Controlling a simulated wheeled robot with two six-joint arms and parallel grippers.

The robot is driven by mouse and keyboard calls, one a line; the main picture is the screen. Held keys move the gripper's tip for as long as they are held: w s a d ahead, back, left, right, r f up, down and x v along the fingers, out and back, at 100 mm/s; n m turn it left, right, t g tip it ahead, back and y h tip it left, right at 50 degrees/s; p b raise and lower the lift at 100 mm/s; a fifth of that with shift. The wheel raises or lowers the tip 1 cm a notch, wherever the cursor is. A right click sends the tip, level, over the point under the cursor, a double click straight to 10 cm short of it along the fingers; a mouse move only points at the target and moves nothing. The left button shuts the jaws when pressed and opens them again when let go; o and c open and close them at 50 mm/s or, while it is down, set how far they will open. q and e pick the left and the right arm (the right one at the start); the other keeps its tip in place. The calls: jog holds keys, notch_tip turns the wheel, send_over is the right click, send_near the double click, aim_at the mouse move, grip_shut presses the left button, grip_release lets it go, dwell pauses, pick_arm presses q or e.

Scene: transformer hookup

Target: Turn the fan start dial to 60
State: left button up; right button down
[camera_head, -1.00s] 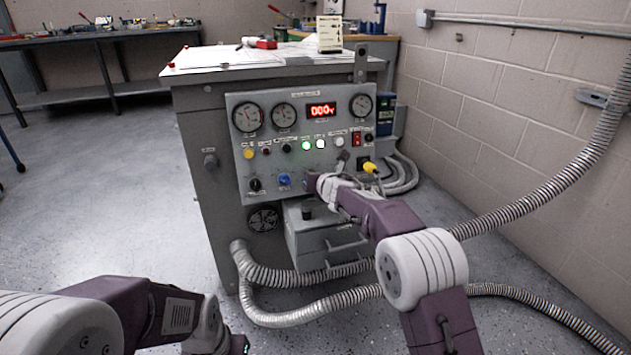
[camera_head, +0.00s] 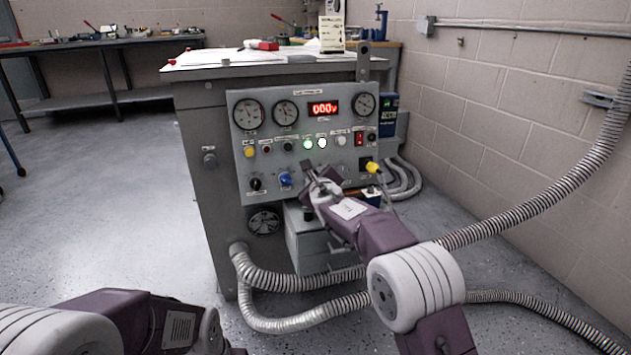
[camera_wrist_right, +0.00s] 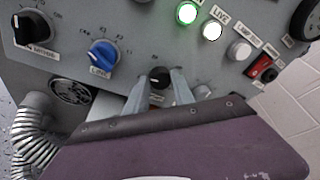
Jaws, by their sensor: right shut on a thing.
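A small black dial (camera_wrist_right: 159,77) with a pale mark on top sits low on the grey control panel (camera_head: 240,150). Its label is mostly hidden behind my gripper, so I cannot read its name or setting. My right gripper (camera_wrist_right: 157,84) is shut on this dial, one finger on each side of it. In the head view my right gripper (camera_head: 312,173) is at the panel's lower middle, and it hides the dial there. My left arm shows at the lower left, but its gripper is out of view.
A blue dial (camera_wrist_right: 103,53) and a larger black dial (camera_wrist_right: 37,30) sit left of the held dial. Lit green (camera_wrist_right: 186,12) and white lamps are above. Ribbed hoses (camera_head: 300,282) run below the panel.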

jog(key=shift+f+n+t+b, duration=0.2)
jog(key=shift+n+t+b, duration=0.2)
jog(key=shift+n, duration=1.7)
jog(key=c, duration=1.1)
grip_release()
jog(key=p+v, duration=0.1)
jog(key=v, duration=0.8)
jog(key=shift+p, duration=0.35)
